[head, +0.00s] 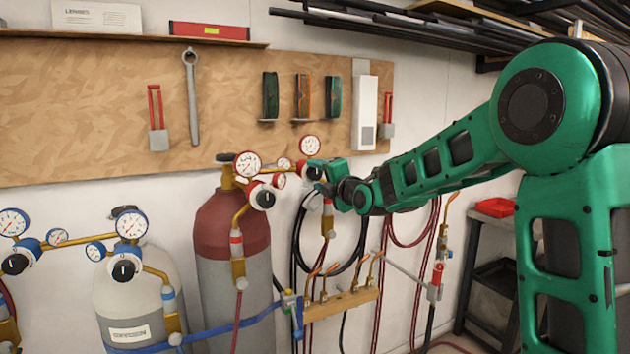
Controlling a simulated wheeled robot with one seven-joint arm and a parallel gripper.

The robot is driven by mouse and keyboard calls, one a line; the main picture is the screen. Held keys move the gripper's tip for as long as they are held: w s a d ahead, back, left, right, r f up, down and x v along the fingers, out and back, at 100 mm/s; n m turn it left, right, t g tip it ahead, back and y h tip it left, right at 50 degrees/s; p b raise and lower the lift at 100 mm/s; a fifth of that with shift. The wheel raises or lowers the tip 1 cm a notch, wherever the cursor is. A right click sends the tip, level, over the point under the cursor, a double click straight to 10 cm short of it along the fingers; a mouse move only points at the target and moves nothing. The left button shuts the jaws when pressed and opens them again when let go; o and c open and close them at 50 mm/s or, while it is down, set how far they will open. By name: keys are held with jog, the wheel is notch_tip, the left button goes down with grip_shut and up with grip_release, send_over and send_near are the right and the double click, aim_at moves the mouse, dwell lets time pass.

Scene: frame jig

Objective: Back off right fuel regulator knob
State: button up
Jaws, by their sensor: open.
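The right fuel regulator has a red body, a brass pipe and white gauges, and its black knob (314,173) faces the room. My gripper (322,179) reaches in from the right, with its fingers close to the right side of this knob. It is open, and I cannot tell whether a finger touches the knob. The small green gripper partly covers the regulator's right side. A second red regulator with a black knob (264,199) sits to the left, above the dark red and grey cylinder (232,240).
Blue regulators (125,268) sit above a grey cylinder at left. Hoses hang below my gripper. A wooden torch rack (342,303) stands out from the wall beneath. A cart (490,265) stands at right.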

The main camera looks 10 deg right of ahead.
jog(key=v, duration=0.9)
jog(key=shift+s, duration=0.25)
jog(key=shift+f, duration=0.1)
jog(key=w+m, duration=0.3)
jog(key=m, duration=0.3)
jog(key=w+a+m, duration=0.1)
jog(key=w+m, duration=0.2)
jog(key=m, duration=0.4)
jog(key=w+a+m, duration=0.1)
jog(key=w+m, duration=0.2)
jog(key=m, duration=0.3)
jog(key=shift+w+m, duration=0.15)
jog(key=shift+m, duration=0.25)
jog(key=shift+r, duration=0.25)
